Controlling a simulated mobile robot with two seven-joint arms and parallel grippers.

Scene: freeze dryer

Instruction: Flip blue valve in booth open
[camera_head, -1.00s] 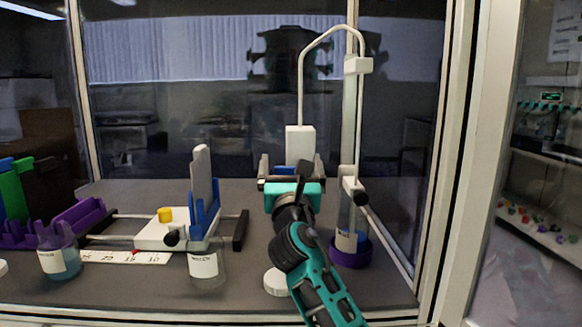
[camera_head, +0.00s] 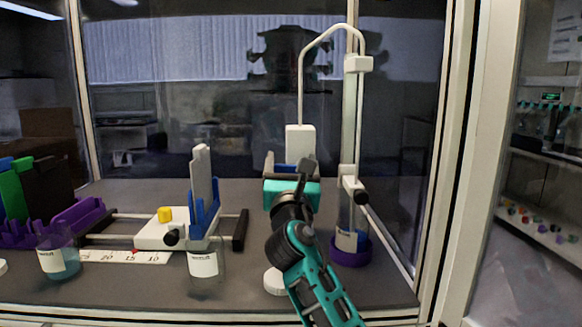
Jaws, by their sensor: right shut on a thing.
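The blue valve (camera_head: 283,169) shows only as a small blue patch just below a white block (camera_head: 300,142) with a bent white tube. The rest of it is hidden behind my right gripper. My right gripper (camera_head: 287,161) reaches in from the lower right, its teal body in front of the valve. Its fingers are closed in on either side of the blue part, shut on it. I cannot tell the valve's angle. My left gripper is not in view.
A clear vessel in a purple base (camera_head: 350,253) stands right of my arm. Left are a blue holder (camera_head: 203,215), jars (camera_head: 203,262), a yellow piece (camera_head: 165,214) and a purple rack (camera_head: 85,214). A white lid (camera_head: 275,282) lies near my forearm. The booth frame (camera_head: 455,160) is at right.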

